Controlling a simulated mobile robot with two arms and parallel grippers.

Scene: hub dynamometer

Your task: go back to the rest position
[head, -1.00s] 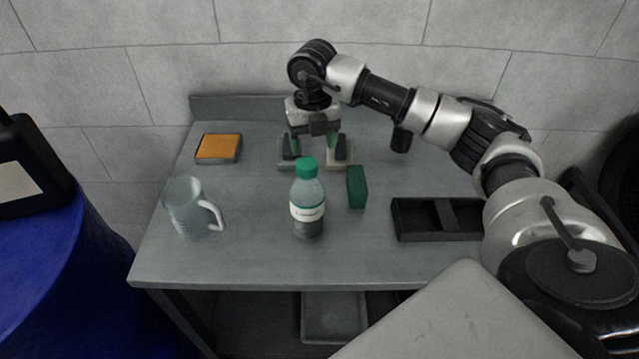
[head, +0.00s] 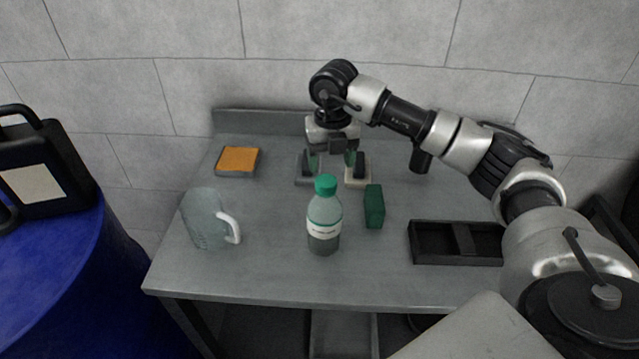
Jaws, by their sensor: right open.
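My right gripper (head: 333,162) points down near the back of the grey table (head: 270,270). It is open, with its fingers apart. A grey block (head: 309,178) and a whitish block (head: 357,183) stand below its fingers; I cannot tell whether the fingers touch them. A bottle with a green cap (head: 324,222) stands upright in front of the gripper. A green block (head: 374,206) stands to the right of the bottle. My left gripper does not show.
A clear jug (head: 204,220) with a white handle stands at the left. An orange-topped pad (head: 238,160) lies at the back left. A black divided tray (head: 430,258) lies at the right. A blue drum (head: 60,270) bearing a black canister (head: 70,150) stands left of the table.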

